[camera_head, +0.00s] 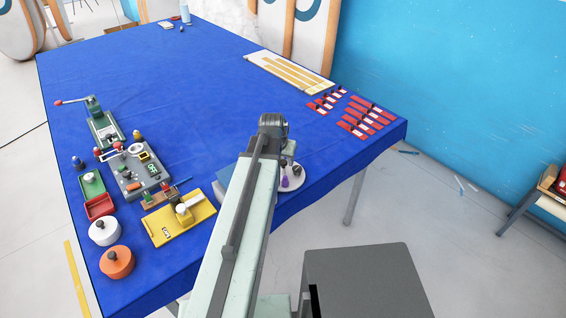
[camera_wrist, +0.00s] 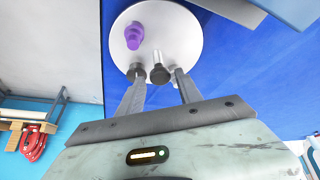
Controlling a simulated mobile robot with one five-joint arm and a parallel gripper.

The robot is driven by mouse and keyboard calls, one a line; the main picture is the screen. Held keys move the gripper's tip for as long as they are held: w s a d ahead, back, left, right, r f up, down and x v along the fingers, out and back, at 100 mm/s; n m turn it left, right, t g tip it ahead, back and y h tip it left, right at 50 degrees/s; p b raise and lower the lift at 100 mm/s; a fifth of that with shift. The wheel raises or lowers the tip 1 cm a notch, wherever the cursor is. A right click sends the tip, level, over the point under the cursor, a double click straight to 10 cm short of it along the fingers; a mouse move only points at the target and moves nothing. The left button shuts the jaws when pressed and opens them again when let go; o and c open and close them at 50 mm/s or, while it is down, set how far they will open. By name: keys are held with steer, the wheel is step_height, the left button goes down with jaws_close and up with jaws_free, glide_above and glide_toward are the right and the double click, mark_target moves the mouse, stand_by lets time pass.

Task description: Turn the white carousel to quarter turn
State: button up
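The white carousel (camera_wrist: 182,32) is a round white disc on the blue table. In the head view the carousel (camera_head: 297,171) is partly hidden behind my arm, near the table's right front edge. A purple peg (camera_wrist: 133,36) stands on it. A black-topped knob with a metal stem (camera_wrist: 159,74) and a dark grey knob (camera_wrist: 136,70) are near its lower rim in the wrist view. My gripper (camera_wrist: 160,80) is open over that rim. Its fingers lie on either side of the black-topped knob, with gaps visible. The left finger overlaps the dark grey knob; contact cannot be told.
A yellow board (camera_head: 180,222), a grey device panel (camera_head: 140,170), a white round pot (camera_head: 104,232) and an orange round pot (camera_head: 117,263) stand left of my arm. Red pieces (camera_head: 362,120) lie at the table's right corner. The table's middle is clear.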

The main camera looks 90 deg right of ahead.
steer(key=shift+d+f, duration=0.1)
steer(key=p+v, duration=0.7)
steer(key=v, duration=0.1)
